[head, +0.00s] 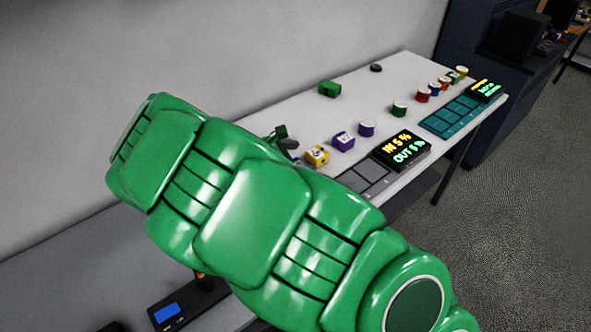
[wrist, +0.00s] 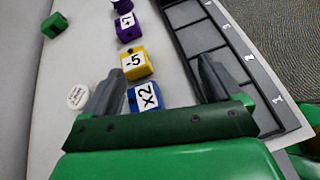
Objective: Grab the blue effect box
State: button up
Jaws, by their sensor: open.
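The blue effect box (wrist: 146,97), with a white "X2" label, stands on the white table in the wrist view. My gripper (wrist: 160,69) is open above it, with its left finger close beside the box and its right finger over the dark tray. I cannot tell whether the left finger touches the box. A yellow box (wrist: 136,63) marked "-5" stands just beyond the blue one.
A purple "+7" box (wrist: 128,27) and a green box (wrist: 54,25) stand farther off. A white disc (wrist: 78,96) lies left of my left finger. The slotted dark tray (wrist: 197,35) is on the right.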

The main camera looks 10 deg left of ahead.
jog(key=a+f+n, duration=0.1)
jog(key=a, duration=0.1)
jog(key=a+f+n+y, duration=0.1)
jog(key=a+f, duration=0.1)
jog(key=a+f+n+t, duration=0.1)
jog(key=a+f, duration=0.1)
jog(key=shift+s+a, duration=0.25)
jog(key=shift+s, duration=0.05)
jog(key=shift+w+f, duration=0.1)
jog(key=shift+w+a+x, duration=0.1)
jog(key=shift+w+x, duration=0.05)
jog(key=shift+x, duration=1.7)
jog(key=shift+w+a+x, duration=0.15)
jog(key=shift+x, duration=1.7)
jog(key=shift+c, duration=0.4)
jog(key=c, duration=1.1)
